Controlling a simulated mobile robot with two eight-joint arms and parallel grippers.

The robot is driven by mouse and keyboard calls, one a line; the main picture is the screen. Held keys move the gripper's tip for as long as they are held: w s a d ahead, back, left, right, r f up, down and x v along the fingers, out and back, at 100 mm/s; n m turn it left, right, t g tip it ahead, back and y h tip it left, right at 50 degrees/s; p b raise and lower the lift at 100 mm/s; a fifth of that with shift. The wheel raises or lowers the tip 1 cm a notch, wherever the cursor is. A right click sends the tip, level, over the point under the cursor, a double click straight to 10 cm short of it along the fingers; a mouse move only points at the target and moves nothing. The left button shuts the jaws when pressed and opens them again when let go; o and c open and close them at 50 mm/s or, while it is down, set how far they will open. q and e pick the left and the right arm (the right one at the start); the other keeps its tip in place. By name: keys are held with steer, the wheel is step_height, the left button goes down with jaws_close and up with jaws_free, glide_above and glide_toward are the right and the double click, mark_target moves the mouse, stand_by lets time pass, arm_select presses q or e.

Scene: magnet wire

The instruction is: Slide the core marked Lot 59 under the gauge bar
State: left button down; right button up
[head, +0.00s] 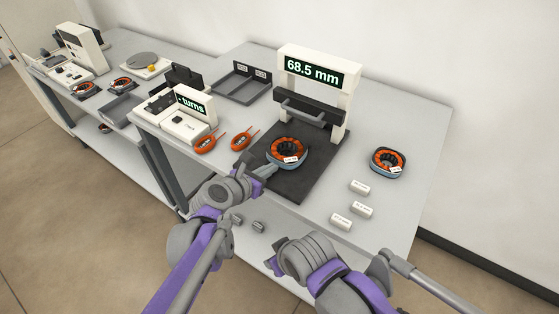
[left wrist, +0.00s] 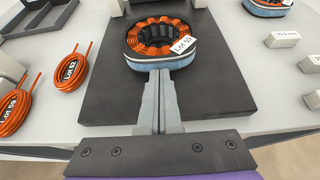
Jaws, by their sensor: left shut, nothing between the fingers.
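The core marked Lot 59 (head: 288,152) is an orange-wound ring in a blue-grey casing. It lies flat on the dark base plate (head: 300,185), in front of the gauge bar (head: 308,106). In the left wrist view the core (left wrist: 137,40) shows its white Lot 59 label (left wrist: 185,45). My left gripper (head: 266,171) is shut and empty at the core's near side. Its fingertips (left wrist: 160,72) meet or nearly meet the casing; I cannot tell if they touch. The gauge display (head: 312,68) reads 68.5 mm.
Another orange core (head: 388,162) stands right of the plate. Several white labelled blocks (head: 360,187) lie at the right front. Two orange wire coils (head: 241,141) lie left of the plate, near a turns counter (head: 184,124). A grey divided tray (head: 242,84) is behind.

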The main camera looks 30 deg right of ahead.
mark_target(276, 162)
arm_select(q)
steer(key=shift+a, duration=0.2)
steer(key=shift+d, duration=0.2)
steer(key=shift+w+d, duration=0.35)
steer(key=shift+d, duration=0.4)
steer(key=shift+w+d, duration=0.3)
steer(key=shift+d, duration=0.45)
steer(key=shift+a, duration=0.1)
steer(key=shift+d, duration=0.2)
steer(key=shift+a+b, duration=0.1)
steer(key=shift+b, duration=0.2)
stand_by(0.5)
steer(key=shift+w+d, duration=0.15)
steer(key=shift+d, duration=0.2)
steer(key=shift+a, duration=0.1)
steer(key=shift+a, duration=0.15)
